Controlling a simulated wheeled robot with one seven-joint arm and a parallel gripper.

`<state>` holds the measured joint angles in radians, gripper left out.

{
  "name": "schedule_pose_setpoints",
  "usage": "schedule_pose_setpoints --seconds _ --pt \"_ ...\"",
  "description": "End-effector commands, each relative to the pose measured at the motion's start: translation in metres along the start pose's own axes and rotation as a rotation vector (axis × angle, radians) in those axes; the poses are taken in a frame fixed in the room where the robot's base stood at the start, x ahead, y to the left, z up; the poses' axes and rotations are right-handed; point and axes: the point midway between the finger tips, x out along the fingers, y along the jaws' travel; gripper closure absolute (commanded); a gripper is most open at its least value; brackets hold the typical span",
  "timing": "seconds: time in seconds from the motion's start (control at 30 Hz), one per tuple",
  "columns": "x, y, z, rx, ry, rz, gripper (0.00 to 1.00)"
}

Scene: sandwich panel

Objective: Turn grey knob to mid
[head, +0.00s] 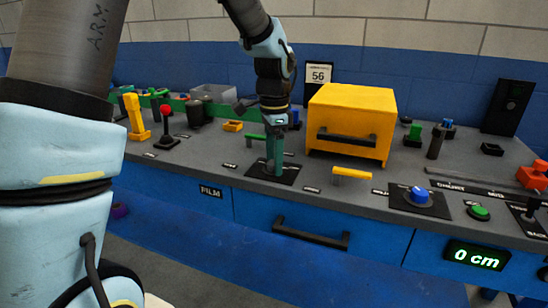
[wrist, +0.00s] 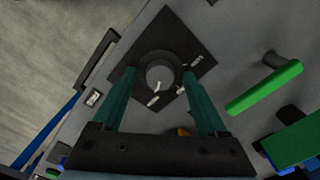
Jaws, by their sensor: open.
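The grey knob (wrist: 159,75) sits in a dark round ring on a black square plate (wrist: 182,33) in the wrist view. A short white line on the knob points toward the lower part of the dial, where small white labels surround it. In the head view the black plate (head: 290,178) lies at the panel's front, and my gripper's fingers hide most of the knob. My gripper (wrist: 158,77) is open, pointing down, with one green finger on each side of the knob. I cannot tell whether the fingers touch it.
A yellow box (head: 352,105) with a dark handle stands just right of my gripper. A green bar handle (wrist: 264,88) lies beside the plate, and a yellow bar handle (head: 351,173) is to the right. A blue knob (head: 420,194) is farther right.

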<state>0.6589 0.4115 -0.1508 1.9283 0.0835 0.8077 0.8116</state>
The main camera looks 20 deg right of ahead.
Motion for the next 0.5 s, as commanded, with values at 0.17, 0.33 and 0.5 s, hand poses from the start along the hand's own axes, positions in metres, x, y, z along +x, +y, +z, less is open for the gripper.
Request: schedule_pose_setpoints --seconds 0.17,0.33,0.5 --pt "0.0003 0.0000 0.0001 0.000 0.000 0.000 0.24" --pt "0.0001 -0.0001 0.0002 0.000 0.000 0.000 0.38" --pt "0.0000 -0.0001 0.0002 0.000 0.000 0.000 0.57"
